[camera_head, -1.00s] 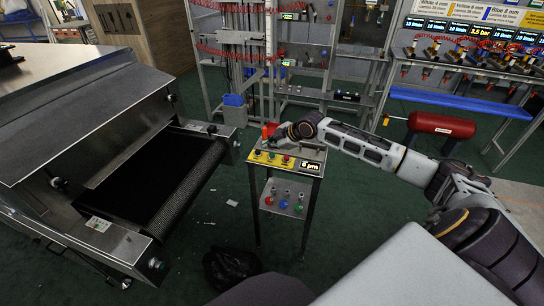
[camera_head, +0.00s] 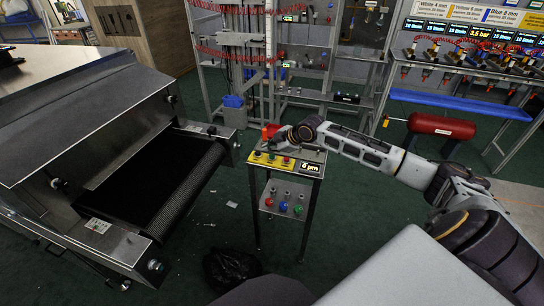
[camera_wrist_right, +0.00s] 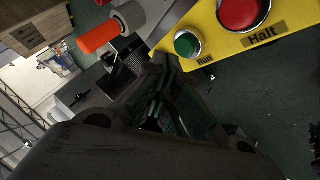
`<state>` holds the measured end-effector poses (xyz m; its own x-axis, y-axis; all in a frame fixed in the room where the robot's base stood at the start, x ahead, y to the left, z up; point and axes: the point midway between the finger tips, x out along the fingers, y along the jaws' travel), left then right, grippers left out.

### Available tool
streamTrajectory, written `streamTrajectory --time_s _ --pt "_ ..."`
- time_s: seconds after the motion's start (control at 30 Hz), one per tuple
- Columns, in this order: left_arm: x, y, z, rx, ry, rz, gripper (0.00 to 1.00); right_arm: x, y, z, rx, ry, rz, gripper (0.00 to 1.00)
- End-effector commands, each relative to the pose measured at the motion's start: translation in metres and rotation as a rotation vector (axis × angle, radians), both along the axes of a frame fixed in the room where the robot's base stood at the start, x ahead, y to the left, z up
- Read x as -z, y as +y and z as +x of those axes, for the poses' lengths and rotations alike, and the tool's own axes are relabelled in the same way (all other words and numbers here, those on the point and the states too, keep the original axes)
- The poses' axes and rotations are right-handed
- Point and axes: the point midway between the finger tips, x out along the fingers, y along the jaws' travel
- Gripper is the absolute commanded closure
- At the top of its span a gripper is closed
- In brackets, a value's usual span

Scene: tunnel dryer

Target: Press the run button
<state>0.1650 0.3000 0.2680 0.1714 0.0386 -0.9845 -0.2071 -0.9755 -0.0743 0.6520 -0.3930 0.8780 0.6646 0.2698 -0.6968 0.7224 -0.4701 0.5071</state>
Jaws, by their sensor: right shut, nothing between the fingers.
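The green run button (camera_wrist_right: 187,44), labelled "Run", sits on a yellow panel (camera_wrist_right: 214,62) in the right wrist view. The red button (camera_wrist_right: 240,12), labelled "Halt", is beside it. In the head view the yellow panel (camera_head: 262,162) is on the front of a small metal stand. My right gripper (camera_head: 272,142) is shut and empty, at the stand's top just behind the buttons. In the right wrist view its dark fingers (camera_wrist_right: 158,65) end just left of the run button; I cannot tell whether they touch it. My left gripper is not in view.
An orange-tipped cylinder (camera_wrist_right: 97,36) is near the fingers. The stand has a lower shelf (camera_head: 283,207) with coloured knobs. A large metal dryer with a dark belt (camera_head: 160,185) stands to the left. A black bag (camera_head: 230,268) lies on the floor.

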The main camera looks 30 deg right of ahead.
Motion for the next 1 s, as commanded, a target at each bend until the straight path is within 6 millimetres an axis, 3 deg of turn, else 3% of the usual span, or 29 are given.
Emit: streamTrajectory --time_s 0.4,1.0 --pt "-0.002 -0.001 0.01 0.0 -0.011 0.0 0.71 0.0 0.0 0.0 0.0 0.0 0.0 1.0" --pt "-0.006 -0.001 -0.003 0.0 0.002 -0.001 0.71 0.007 0.0 0.0 -0.001 0.001 0.0 1.0"
